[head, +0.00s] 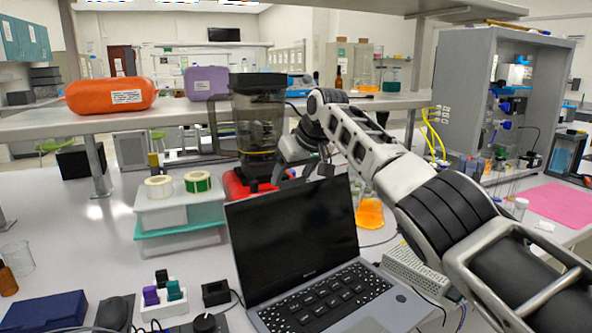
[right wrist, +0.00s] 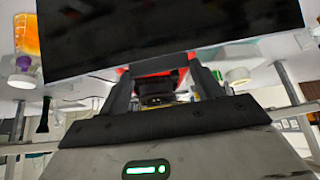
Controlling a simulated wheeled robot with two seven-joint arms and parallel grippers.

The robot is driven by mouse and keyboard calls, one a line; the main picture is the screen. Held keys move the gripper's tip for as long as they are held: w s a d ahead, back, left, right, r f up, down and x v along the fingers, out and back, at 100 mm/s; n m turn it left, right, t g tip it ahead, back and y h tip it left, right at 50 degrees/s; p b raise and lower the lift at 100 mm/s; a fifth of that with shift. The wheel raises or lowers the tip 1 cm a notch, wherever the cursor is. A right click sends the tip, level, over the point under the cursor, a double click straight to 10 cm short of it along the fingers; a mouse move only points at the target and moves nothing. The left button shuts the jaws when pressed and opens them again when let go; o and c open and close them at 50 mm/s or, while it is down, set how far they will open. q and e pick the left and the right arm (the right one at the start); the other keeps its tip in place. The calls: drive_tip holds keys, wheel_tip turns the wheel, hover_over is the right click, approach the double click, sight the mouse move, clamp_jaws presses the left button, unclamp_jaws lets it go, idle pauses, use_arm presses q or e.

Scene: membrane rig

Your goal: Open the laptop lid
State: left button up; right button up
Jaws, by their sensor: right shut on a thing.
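The laptop stands open on the bench, with its grey keyboard base (head: 372,312) flat and its dark-screened lid (head: 290,240) raised and leaning back. The lid also fills the upper part of the right wrist view (right wrist: 150,35). My right gripper (head: 302,178) is at the lid's top edge, reaching in from behind and above. In the right wrist view its fingers (right wrist: 163,72) meet the lid's edge, and it is shut on the lid. The exact contact is partly hidden in the head view. My left gripper is not in view.
A dark grinder-like machine on a red base (head: 236,186) stands close behind the lid. An orange flask (head: 369,212) is right of the lid. White boxes with tape rolls (head: 160,212) are at the left.

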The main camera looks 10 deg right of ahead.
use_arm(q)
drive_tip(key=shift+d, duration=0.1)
use_arm(e)
drive_tip(key=shift+w+a+r, duration=0.1)
drive_tip(key=shift+w+r, duration=0.05)
drive_tip(key=shift+r, duration=0.25)
drive_tip(key=o, duration=1.4)
drive_tip(key=shift+c, duration=0.2)
drive_tip(key=shift+o, duration=0.2)
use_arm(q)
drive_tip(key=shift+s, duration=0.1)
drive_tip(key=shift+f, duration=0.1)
use_arm(e)
drive_tip(key=shift+f, duration=0.2)
drive_tip(key=shift+s+r+b, duration=0.15)
drive_tip(key=shift+s+b, duration=0.1)
drive_tip(key=shift+b, duration=0.05)
use_arm(q)
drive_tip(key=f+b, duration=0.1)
drive_tip(key=b, duration=0.2)
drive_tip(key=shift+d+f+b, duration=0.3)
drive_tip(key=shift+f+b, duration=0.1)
use_arm(e)
drive_tip(key=v, duration=1.5)
drive_tip(key=shift+r, duration=0.35)
